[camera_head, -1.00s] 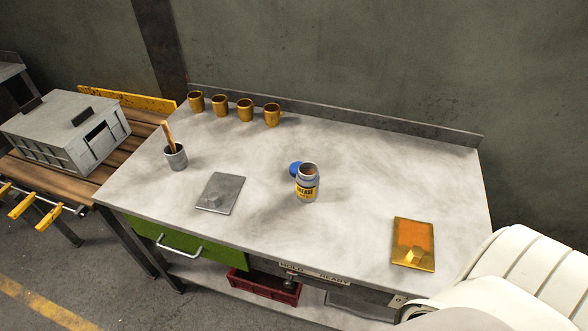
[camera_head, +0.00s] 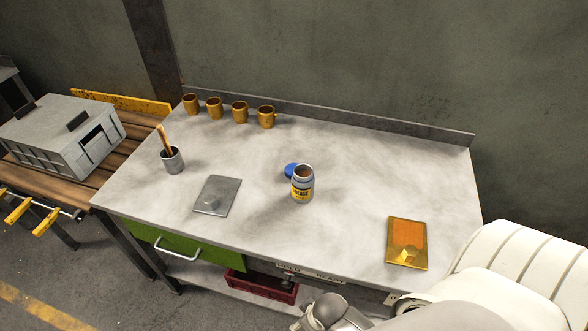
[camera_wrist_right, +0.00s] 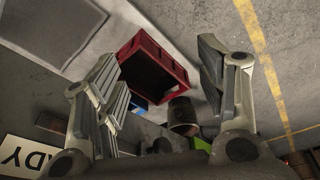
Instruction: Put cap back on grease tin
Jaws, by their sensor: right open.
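The grease tin (camera_head: 302,184) stands upright and uncapped near the middle of the bench, its dark mouth showing. The blue cap (camera_head: 291,170) lies on the bench just behind and left of the tin, partly hidden by it. My right gripper (camera_wrist_right: 160,85) is open and empty in the right wrist view, below the bench top and facing the lower shelf and floor. In the head view my right arm comes in at the lower right, and its fingertips do not show. My left gripper is not in view.
Several yellow mugs (camera_head: 240,111) line the bench's back edge. A brush cup (camera_head: 173,159), a grey plate (camera_head: 217,196) and an orange-and-gold plate (camera_head: 407,243) stand on the bench top. A red crate (camera_wrist_right: 152,66) sits beneath. The bench around the tin is clear.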

